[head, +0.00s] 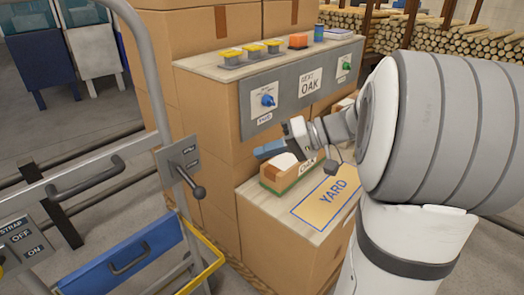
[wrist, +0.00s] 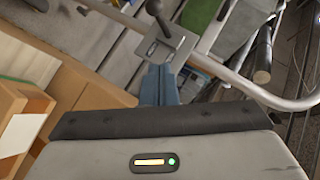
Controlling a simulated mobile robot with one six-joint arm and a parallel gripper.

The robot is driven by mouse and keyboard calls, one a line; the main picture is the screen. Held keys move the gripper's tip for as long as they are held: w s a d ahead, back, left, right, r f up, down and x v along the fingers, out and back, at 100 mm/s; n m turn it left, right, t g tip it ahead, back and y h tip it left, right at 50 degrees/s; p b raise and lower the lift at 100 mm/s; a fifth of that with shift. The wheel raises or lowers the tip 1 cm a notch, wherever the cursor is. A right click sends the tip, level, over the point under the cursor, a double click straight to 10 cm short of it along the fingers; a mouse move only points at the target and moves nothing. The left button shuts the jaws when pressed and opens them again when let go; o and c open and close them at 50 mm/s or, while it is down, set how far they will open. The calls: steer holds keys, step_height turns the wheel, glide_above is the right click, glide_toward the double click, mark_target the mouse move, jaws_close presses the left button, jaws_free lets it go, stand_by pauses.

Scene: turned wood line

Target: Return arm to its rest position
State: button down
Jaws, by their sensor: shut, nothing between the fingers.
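My arm reaches in from the right in the head view. My gripper (head: 262,151) is shut and empty, in front of the grey control panel (head: 283,95) and above the lower box. In the wrist view the two blue-grey fingers of my gripper (wrist: 158,72) lie together with nothing between them. An oak-labelled block bin (head: 284,183) stands just below my gripper on the lower box, partly hidden by my wrist.
A metal cart frame (head: 70,170) with a black-knobbed lever (head: 198,192) stands at left. The lower box carries a YARD label (head: 325,199). A blue knob (head: 267,100) is on the panel. Stacked logs (head: 470,55) fill the back right.

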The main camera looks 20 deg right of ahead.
steer(key=s+a+r+m+g+h+p, duration=0.1)
steer(key=s+a+r+g+h+p, duration=0.15)
steer(key=s+r+p, duration=0.4)
steer(key=s+a+r+g+h+p, duration=0.1)
steer(key=s+a+g+h+p, duration=0.2)
steer(key=p, duration=0.6)
steer(key=s+d+r+t+h+p, duration=0.2)
steer(key=s+r+h+p, duration=0.4)
steer(key=p, duration=0.5)
step_height(320, 180, up, 3)
steer(key=shift+d+f+t+h, duration=0.15)
steer(key=shift+d+t+h, duration=0.1)
steer(key=shift+t+h, duration=0.35)
